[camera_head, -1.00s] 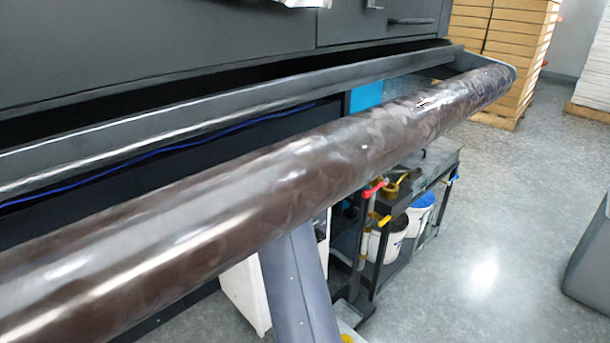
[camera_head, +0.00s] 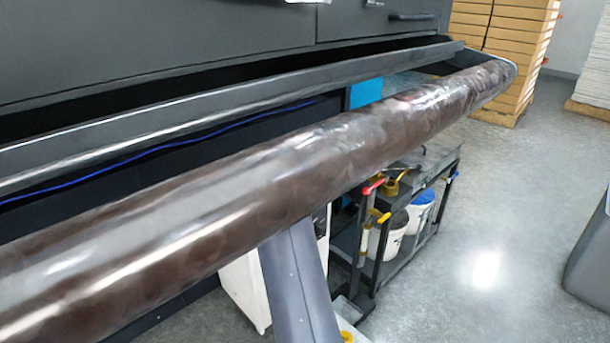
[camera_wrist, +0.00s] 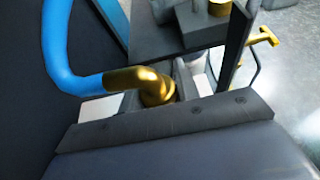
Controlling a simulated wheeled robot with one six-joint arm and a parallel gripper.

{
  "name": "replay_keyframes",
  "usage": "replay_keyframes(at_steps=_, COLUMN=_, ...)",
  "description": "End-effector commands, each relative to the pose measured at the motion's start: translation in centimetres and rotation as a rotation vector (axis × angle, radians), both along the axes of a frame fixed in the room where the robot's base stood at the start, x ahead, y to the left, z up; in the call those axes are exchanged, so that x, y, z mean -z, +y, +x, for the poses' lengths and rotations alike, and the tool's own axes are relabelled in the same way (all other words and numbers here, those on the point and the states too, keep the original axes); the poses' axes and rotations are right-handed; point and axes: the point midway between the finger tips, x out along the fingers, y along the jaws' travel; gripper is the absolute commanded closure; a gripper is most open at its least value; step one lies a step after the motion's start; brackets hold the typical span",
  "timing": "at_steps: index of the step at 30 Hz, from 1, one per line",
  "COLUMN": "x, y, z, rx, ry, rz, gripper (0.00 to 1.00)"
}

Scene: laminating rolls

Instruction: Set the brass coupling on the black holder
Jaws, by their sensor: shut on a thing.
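The brass coupling (camera_wrist: 136,80) is in the wrist view, left of centre. It is a bent brass piece at the end of a thick blue hose (camera_wrist: 58,50). My gripper (camera_wrist: 152,98) is shut on it; pale parts show on both sides, and a dark grey plate in front hides the lower part of the grip. A dark block (camera_wrist: 204,30) on a dark shelf (camera_wrist: 165,45) stands beyond the coupling, apart from it; I cannot tell for certain whether it is the black holder. In the head view the gripper and hose cannot be made out.
A long glossy brown roll (camera_head: 250,175) crosses the head view before a dark machine (camera_head: 180,45). Below it is a black trolley (camera_head: 410,255) with buckets (camera_head: 420,212) and a brass piece (camera_head: 393,187). Stacked cartons (camera_head: 515,50) stand behind.

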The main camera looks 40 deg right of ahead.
Motion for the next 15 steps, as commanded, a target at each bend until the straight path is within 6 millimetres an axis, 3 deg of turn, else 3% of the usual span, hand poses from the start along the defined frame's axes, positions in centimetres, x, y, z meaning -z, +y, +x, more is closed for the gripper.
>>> replay_keyframes(at_steps=3, x=0.23, y=0.0, z=0.01, rx=0.0, ry=0.0, rz=-0.001, gripper=0.99)
replay_keyframes(at_steps=4, x=0.18, y=-0.01, z=0.01, rx=0.0, ry=0.0, rz=-0.001, gripper=0.68)
replay_keyframes(at_steps=6, x=0.17, y=-0.01, z=0.01, rx=0.0, ry=0.0, rz=-0.001, gripper=0.62)
replay_keyframes(at_steps=15, x=0.15, y=0.21, z=0.0, rx=0.0, ry=0.001, rz=0.001, gripper=0.6)
